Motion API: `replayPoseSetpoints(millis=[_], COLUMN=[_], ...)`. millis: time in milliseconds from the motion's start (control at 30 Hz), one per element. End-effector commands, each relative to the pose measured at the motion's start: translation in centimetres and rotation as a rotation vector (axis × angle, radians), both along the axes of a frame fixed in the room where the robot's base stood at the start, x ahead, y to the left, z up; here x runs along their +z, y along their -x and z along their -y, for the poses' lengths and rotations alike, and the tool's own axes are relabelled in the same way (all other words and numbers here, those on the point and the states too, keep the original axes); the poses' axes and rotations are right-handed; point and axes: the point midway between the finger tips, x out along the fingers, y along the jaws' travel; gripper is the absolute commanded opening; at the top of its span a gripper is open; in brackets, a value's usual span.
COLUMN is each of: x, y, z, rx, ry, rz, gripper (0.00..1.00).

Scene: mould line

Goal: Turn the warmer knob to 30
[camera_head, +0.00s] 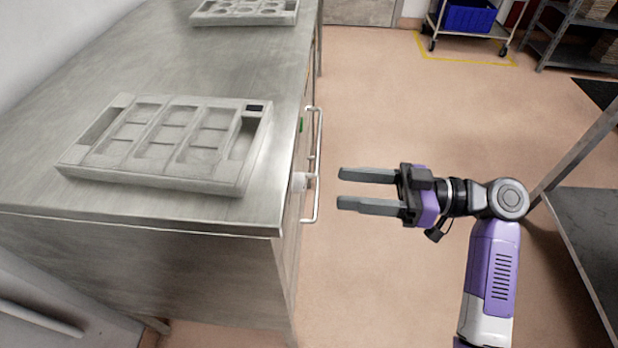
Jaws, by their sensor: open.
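The warmer looks to be the steel cabinet (240,262) on the left, seen from above at a steep angle. A small white knob (299,181) sticks out of its front face, just below the top edge and behind a handle bar. Its marks and setting cannot be read from here. My gripper (340,188) is open and empty, its two grey fingers pointing left toward the knob. The fingertips are to the right of the knob and the handle, with a gap between.
A pale handle bar (317,150) stands out from the cabinet front near the knob. A small green part (301,125) shows farther along. A mould tray (150,180) lies on top. A grey table (590,235) is at right. The floor (390,110) between is clear.

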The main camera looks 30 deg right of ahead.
Motion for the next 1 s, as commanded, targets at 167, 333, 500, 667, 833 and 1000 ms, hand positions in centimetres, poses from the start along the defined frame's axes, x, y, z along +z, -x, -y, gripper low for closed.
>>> replayPoseSetpoints(millis=[167, 333, 500, 667, 833, 1000], x=[0.0, 0.0, 0.0, 0.0, 0.0, 0.0], y=[-1.2, -2.9, -4.2, -4.8, -4.9, -4.9], z=[-1.6, -3.7, -5.2, -5.9, -6.0, -6.0], rx=[0.003, 0.001, -0.001, -0.003, -0.004, -0.004], ry=[0.003, 0.003, 0.003, 0.002, 0.002, 0.002], rz=[0.003, 0.002, 0.002, 0.001, 0.001, 0.001], gripper=[0.54, 0.54, 0.54, 0.54, 0.54, 0.38])
